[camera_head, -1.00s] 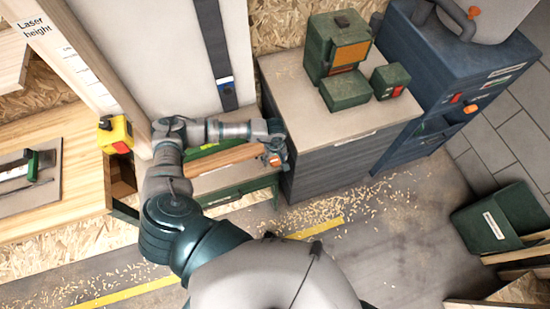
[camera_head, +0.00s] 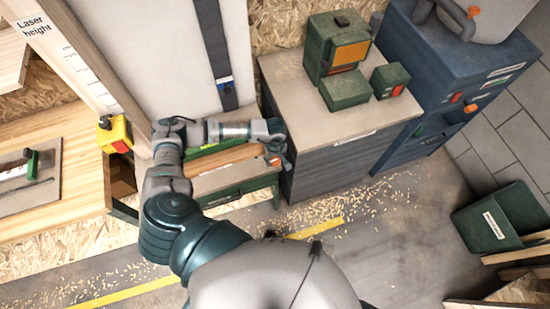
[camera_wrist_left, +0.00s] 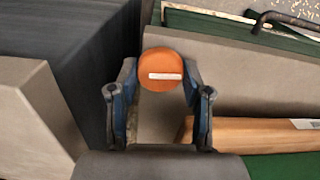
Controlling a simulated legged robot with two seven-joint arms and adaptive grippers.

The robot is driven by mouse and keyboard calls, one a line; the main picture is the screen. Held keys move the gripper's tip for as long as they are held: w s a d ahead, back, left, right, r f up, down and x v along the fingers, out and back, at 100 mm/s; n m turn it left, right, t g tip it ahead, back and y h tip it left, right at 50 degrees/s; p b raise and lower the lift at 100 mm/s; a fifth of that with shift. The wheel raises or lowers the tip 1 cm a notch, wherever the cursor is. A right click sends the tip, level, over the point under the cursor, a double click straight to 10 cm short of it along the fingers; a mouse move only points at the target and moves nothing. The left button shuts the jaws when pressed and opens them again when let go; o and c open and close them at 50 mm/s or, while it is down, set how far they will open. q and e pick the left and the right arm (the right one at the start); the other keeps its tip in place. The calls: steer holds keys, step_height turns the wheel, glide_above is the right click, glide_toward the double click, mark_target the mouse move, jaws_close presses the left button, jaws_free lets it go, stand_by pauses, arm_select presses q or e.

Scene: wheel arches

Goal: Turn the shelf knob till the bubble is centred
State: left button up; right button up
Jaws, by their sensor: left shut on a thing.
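The orange shelf knob (camera_wrist_left: 161,68) is a round disc with a pale bar across its face. In the wrist view the bar lies nearly level. My left gripper (camera_wrist_left: 160,85) has a finger on each side of the knob and is shut on it. In the head view my left gripper (camera_head: 278,150) is at the end of the shelf (camera_head: 232,180), beside the grey cabinet, with a little orange of the knob showing. A yellow-green strip (camera_head: 203,149) shows partly behind my forearm; I cannot make out a bubble. My right gripper is not in view.
A wooden piece (camera_wrist_left: 250,134) lies close to the gripper on the shelf. The dark grey cabinet (camera_head: 335,165) stands right beside it, with green boxes (camera_head: 345,90) on top. A blue cabinet (camera_head: 440,85) is farther right. Wood shavings cover the floor in front.

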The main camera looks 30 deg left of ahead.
arm_select(q)
steer(key=n, duration=0.3)
steer(key=n+b, duration=0.1)
steer(key=n, duration=0.2)
steer(key=shift+n, duration=0.4)
steer(key=n, duration=0.2)
steer(key=shift+n, duration=0.8)
steer(key=n, duration=0.4)
steer(key=shift+n, duration=0.3)
steer(key=n, duration=0.3)
steer(key=shift+n+p, duration=0.35)
steer(key=shift+n, duration=0.65)
steer(key=shift+w, duration=0.1)
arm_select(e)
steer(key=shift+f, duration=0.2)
arm_select(q)
steer(key=shift+r, duration=0.1)
